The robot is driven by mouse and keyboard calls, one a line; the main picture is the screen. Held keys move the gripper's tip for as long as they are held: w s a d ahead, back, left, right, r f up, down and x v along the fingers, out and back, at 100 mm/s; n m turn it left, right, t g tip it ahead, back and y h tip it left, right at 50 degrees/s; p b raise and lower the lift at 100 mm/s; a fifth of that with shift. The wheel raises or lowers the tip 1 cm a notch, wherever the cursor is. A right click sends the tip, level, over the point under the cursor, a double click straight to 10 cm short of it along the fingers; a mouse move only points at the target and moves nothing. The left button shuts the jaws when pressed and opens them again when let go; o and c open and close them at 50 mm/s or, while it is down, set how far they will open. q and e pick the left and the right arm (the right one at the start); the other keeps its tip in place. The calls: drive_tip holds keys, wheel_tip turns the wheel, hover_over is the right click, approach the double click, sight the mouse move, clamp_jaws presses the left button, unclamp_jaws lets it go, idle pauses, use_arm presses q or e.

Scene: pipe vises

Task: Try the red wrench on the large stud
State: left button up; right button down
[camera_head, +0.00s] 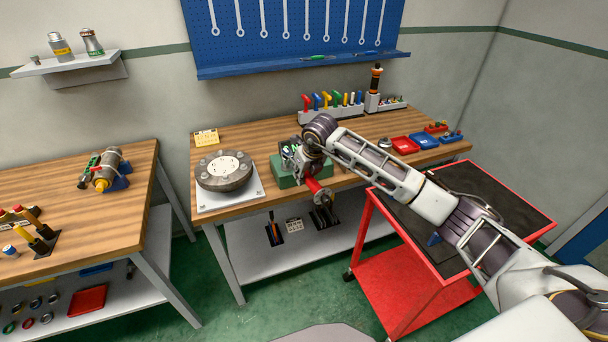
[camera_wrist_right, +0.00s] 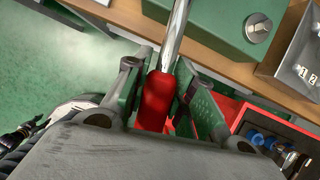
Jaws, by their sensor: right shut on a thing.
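My right gripper (camera_wrist_right: 165,95) is shut on the red handle (camera_wrist_right: 156,100) of the red wrench, and its silver shaft (camera_wrist_right: 176,30) runs up out of the top of the right wrist view. In the head view the right gripper (camera_head: 310,172) is at the front edge of the middle bench, with the red handle (camera_head: 313,186) beside it. A green block (camera_wrist_right: 215,18) carries a large silver hex stud (camera_wrist_right: 258,28), right of the shaft and apart from it in the wrist view. The wrench's far end is hidden. My left gripper is not in view.
A round grey flange (camera_head: 224,170) on a white plate sits left of the green block on the bench. A red cart (camera_head: 392,290) stands under my right arm.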

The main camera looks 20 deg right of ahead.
drive_tip(key=shift+f+b, duration=1.05)
drive_tip(key=shift+f, duration=0.25)
idle(2.3)
drive_tip(key=shift+s+a+f+m, duration=0.1)
drive_tip(key=shift+s+a+m, duration=0.1)
drive_tip(key=shift+a+m, duration=0.5)
idle(0.8)
drive_tip(key=shift+w+a+m+h+b, duration=0.15)
drive_tip(key=shift+a+m+h+b, duration=0.4)
drive_tip(key=shift+a, duration=0.4)
idle(1.5)
